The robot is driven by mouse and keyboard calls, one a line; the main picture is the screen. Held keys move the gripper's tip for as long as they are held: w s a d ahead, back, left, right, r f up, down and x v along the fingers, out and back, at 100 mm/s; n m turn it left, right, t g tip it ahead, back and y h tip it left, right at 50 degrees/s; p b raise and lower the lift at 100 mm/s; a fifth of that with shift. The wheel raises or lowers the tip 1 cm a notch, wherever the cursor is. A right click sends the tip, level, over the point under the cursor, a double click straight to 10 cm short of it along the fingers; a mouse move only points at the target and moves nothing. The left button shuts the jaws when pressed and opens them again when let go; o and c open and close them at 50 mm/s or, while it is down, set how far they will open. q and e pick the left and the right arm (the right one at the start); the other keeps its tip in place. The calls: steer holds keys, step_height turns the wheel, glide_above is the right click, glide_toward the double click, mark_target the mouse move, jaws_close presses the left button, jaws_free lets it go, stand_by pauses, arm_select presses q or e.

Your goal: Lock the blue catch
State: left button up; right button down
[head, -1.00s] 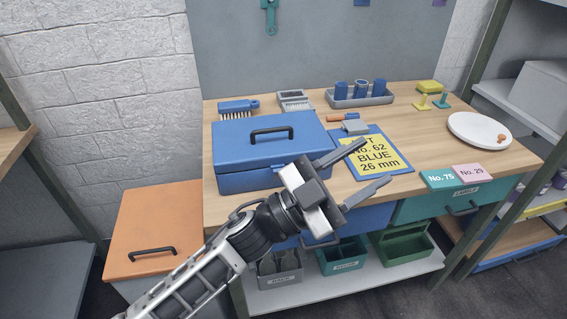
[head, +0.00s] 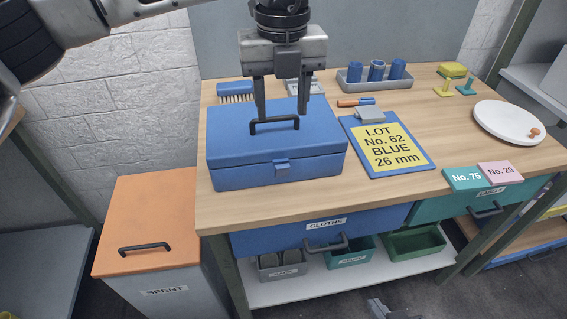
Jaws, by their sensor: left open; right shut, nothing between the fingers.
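The blue box (head: 235,165) stands shut on the bench, with a black handle (head: 275,121) on its lid. The blue catch (head: 282,168) is on the middle of its front, across the lid seam; I cannot tell whether it is locked. My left gripper (head: 282,112) points down over the lid from above. Its fingers are open and empty, near the handle; I cannot tell whether they touch it. My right gripper (head: 384,308) shows only in part at the bottom edge, low in front of the bench, away from the box.
A brush (head: 236,92) lies behind the box. A blue clipboard (head: 374,168) lies to its right. Farther right are a tray of blue cups (head: 350,82), a white plate (head: 500,122) and label blocks (head: 463,178). An orange-lidded bin (head: 150,215) stands at the lower left.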

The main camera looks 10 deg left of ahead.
mark_target(283, 166)
arm_select(q)
step_height(283, 166, down, 15)
steer(key=shift+d+r+p, duration=0.1)
steer(key=shift+r+p, duration=0.05)
steer(key=shift+p, duration=1.05)
